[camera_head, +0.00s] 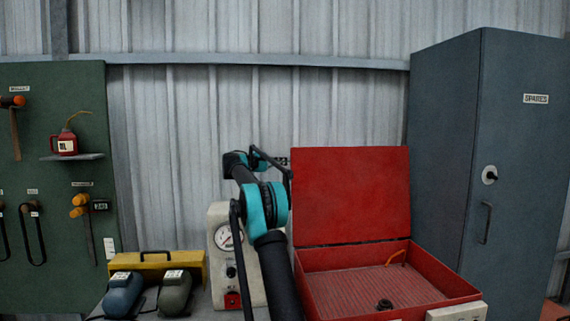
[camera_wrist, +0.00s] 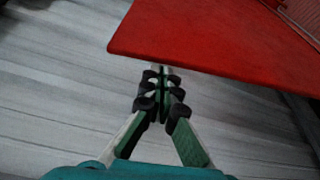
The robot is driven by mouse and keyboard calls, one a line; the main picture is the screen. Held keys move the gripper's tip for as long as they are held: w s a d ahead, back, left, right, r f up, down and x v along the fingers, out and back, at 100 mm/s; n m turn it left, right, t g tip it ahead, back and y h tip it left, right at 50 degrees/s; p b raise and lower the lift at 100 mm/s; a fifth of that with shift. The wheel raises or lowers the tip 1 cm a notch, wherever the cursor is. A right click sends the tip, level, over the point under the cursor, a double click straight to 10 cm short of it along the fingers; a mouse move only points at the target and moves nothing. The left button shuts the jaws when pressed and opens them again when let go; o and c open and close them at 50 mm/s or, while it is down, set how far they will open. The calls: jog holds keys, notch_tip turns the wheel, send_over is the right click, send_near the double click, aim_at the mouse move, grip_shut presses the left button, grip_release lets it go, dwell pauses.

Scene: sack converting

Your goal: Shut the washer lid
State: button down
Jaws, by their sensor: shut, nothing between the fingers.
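The washer is a red box (camera_head: 310,287) with an open top and a ribbed tray inside. Its red lid (camera_head: 350,195) stands up at the back, roughly upright and leaning slightly backward. In the wrist view the lid (camera_wrist: 215,40) fills the upper right as a flat red panel. My gripper (camera_wrist: 163,78) is shut and empty, its fingertips close to the lid's edge. I cannot tell whether they touch it. In the head view my arm reaches up left of the lid, and the fingertips are not clear there.
A tall grey cabinet (camera_head: 480,160) stands right of the washer. A white unit with a gauge (camera_head: 224,240) is left of it. A yellow toolbox (camera_head: 165,267) is further left, and a green tool board (camera_head: 75,220) hangs at far left. The corrugated wall (camera_head: 210,120) is behind.

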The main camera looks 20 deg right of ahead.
jog(key=s+a+f+m, duration=0.1)
jog(key=s+a+m, duration=0.1)
jog(key=s, duration=1)
jog(key=s+a+f+m+h, duration=0.1)
jog(key=s+a, duration=0.3)
jog(key=s, duration=0.9)
jog(key=shift+f+m, duration=0.75)
jog(key=shift+m, duration=0.05)
